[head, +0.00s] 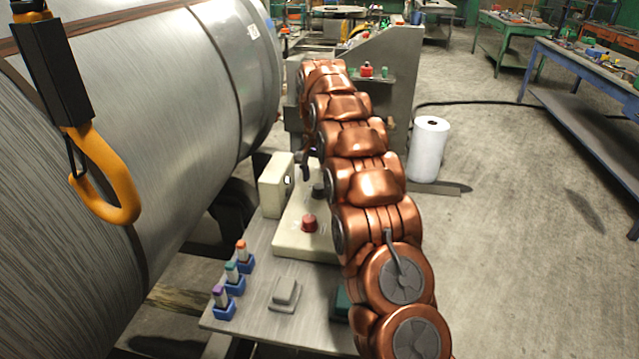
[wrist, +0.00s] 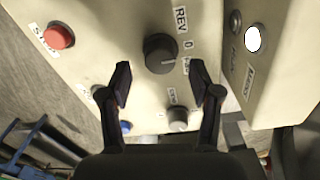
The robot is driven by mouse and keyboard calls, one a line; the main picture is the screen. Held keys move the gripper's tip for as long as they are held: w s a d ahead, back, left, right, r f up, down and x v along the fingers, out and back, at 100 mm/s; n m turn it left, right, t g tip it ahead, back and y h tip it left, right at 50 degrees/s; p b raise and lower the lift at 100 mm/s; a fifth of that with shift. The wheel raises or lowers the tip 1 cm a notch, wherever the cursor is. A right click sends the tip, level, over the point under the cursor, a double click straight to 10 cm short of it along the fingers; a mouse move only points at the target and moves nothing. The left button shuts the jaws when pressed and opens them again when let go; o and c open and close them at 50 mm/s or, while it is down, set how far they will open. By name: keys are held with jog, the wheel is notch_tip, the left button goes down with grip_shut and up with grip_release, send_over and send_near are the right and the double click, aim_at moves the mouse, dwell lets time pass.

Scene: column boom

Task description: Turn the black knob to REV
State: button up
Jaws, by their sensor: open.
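The black knob (wrist: 160,50) sits on a cream control box (wrist: 110,20) in the wrist view. Beside it are a REV label (wrist: 181,20), a 0 mark (wrist: 188,44) and a third label partly hidden by a finger. A pale line on the knob points roughly right, nearer the 0 and the third label than REV. My gripper (wrist: 161,78) is open and empty, its fingertips left and right of the knob and slightly below it in the picture. I see no contact. In the head view the knob (head: 318,190) shows beside my arm; the gripper is mostly hidden.
A red button (wrist: 60,36), a blue button (wrist: 126,127) and a grey knob (wrist: 177,115) share the panel. A second box (wrist: 285,50) stands close on the right. In the head view, an orange hook (head: 105,180) hangs before a large metal drum (head: 150,80).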

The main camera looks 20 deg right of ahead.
aim_at(319, 186)
jog(key=shift+f+p, duration=0.3)
jog(key=shift+f, duration=1.15)
jog(key=shift+c, duration=0.2)
jog(key=c, duration=1)
jog(key=shift+d, duration=0.2)
jog(key=shift+c, duration=0.5)
jog(key=shift+a, duration=0.15)
